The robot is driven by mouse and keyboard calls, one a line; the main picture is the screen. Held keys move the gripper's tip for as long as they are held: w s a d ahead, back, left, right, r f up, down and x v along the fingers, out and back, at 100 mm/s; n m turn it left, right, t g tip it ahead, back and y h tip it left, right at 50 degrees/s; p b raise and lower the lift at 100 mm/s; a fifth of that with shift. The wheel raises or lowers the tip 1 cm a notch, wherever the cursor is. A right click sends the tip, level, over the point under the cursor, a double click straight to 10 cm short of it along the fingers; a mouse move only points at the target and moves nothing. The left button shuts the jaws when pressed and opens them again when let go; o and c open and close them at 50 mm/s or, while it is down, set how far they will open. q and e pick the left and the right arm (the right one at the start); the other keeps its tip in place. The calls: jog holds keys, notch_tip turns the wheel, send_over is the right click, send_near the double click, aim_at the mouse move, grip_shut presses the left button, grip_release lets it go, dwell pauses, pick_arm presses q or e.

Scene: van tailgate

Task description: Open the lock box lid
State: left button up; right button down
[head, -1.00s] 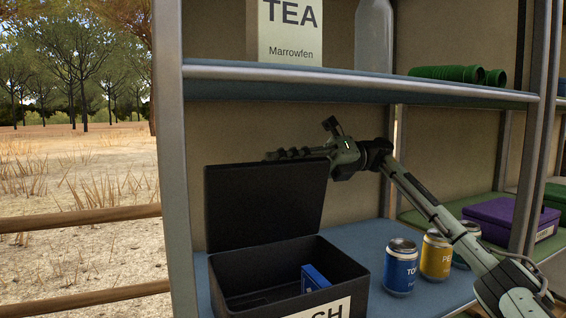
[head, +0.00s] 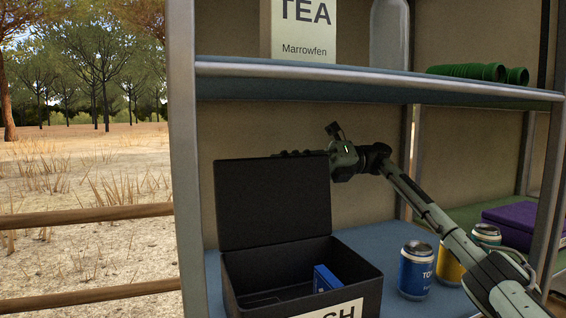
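A blue item (head: 326,279) lies inside the box. My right gripper (head: 300,153) reaches in from the right and sits at the lid's top edge. Its fingers are mostly hidden behind the lid, so I cannot tell whether they are open or touching it. My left gripper is not in view.
A blue can (head: 415,272) and a yellow can (head: 448,268) stand right of the box, beneath my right arm. A purple box (head: 515,218) is further right.

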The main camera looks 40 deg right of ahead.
jog(key=shift+a+f, duration=0.15)
jog(key=shift+f, duration=0.7)
jog(key=c, duration=1.6)
grip_release()
jog(key=shift+c, duration=0.2)
jog(key=r+v, duration=0.1)
jog(key=v, duration=1.1)
